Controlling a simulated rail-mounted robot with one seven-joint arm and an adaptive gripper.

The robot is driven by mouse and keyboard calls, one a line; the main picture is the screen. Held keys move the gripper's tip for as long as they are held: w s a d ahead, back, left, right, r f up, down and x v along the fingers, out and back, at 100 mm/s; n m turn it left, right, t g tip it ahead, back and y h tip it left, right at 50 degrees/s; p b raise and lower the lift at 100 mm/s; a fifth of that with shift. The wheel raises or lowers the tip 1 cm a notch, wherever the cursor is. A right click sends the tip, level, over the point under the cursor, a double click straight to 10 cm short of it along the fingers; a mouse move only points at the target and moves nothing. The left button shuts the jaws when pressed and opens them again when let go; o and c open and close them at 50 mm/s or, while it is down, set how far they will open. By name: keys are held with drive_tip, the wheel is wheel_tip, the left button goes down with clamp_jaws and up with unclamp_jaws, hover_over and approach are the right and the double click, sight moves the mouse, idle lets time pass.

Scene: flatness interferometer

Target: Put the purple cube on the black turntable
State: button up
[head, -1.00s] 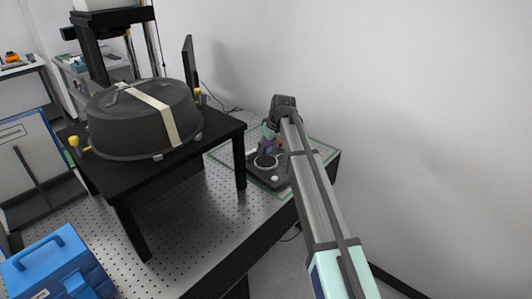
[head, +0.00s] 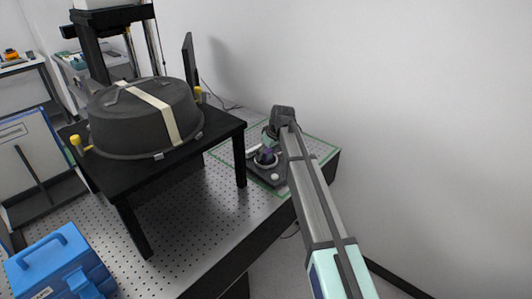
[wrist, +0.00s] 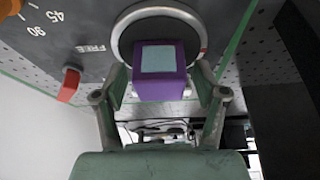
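The purple cube (wrist: 161,88) has a pale teal patch on its face. In the wrist view it sits between my gripper's fingers, with a narrow gap visible on each side. My gripper (wrist: 161,75) is open around the cube. The black turntable (wrist: 90,25) lies behind the cube, and its pale ring (wrist: 122,38) frames the cube's upper part. In the head view the cube (head: 265,156) appears at the ring of the turntable (head: 270,178), below my gripper (head: 268,142). Whether its underside rests fully on the turntable is hidden.
The turntable has a red pointer (wrist: 69,86), angle marks and a white knob (head: 274,176). It stands on a perforated table (head: 185,210) inside a green outline. A black stand (head: 135,182) with a dark round cover (head: 145,120) is to the left. A blue case (head: 55,265) is at front left.

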drive_tip(key=shift+r, duration=0.1)
drive_tip(key=b+v, duration=0.3)
drive_tip(key=v, duration=0.9)
idle(1.0)
